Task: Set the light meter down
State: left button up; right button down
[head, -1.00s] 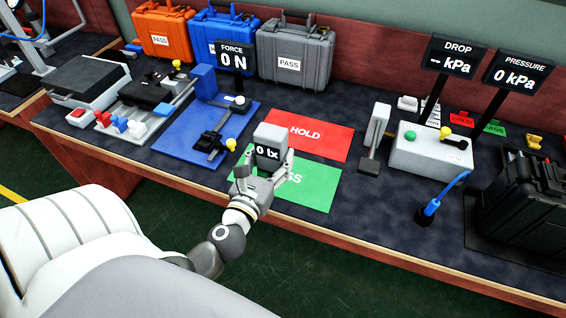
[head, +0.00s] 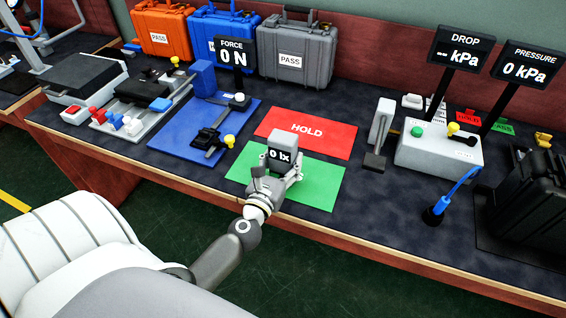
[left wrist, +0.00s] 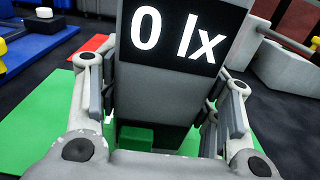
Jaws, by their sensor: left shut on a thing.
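The light meter (head: 283,140) is a grey block with a dark display reading "0 lx". My left gripper (head: 277,178) is shut on it, with a finger on each side. The meter is upright over the green mat (head: 318,190); I cannot tell whether its base touches the mat. In the left wrist view the meter (left wrist: 158,95) fills the middle between the fingers of my gripper (left wrist: 160,110), and the green mat (left wrist: 35,120) shows beneath and to the left. My right gripper is not in view.
A red HOLD mat (head: 325,127) lies behind the green one. A blue force stand (head: 190,140) is to the left. A grey lever device (head: 380,135) and a pressure box (head: 440,158) stand to the right. Cases (head: 297,52) line the back.

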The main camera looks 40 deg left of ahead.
pick_arm(q)
jog(key=shift+f, duration=0.2)
jog(key=o, duration=1.1)
jog(key=shift+r, duration=0.1)
jog(key=shift+r, duration=0.1)
